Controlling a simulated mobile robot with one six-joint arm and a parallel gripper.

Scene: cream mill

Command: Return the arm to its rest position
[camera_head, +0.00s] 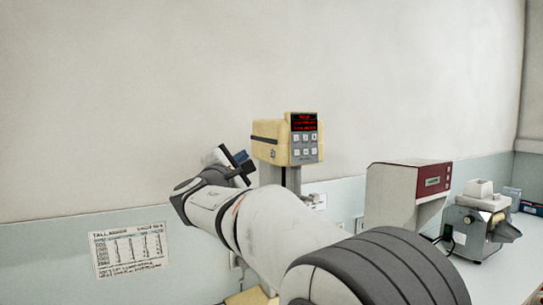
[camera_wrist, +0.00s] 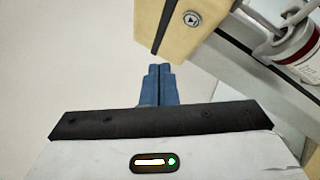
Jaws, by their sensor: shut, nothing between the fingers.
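My arm reaches from the lower right of the head view toward the left, with the wrist bent in front of the wall. My gripper (camera_wrist: 159,68) shows its two blue fingers together in the wrist view, shut and empty. In the head view the gripper (camera_head: 242,158) is small and partly hidden by the wrist, just left of the cream machine head (camera_head: 268,141). The cream housing (camera_wrist: 180,22) also shows in the wrist view, close beyond the fingertips and to the right. I cannot tell the exact gap between them.
A red and white device (camera_head: 396,190) and a grey machine (camera_head: 478,222) stand on the counter at right. A printed sheet (camera_head: 130,249) hangs on the wall at left. The wrist view shows a red-labelled container (camera_wrist: 298,55). Open space lies left of the fingers.

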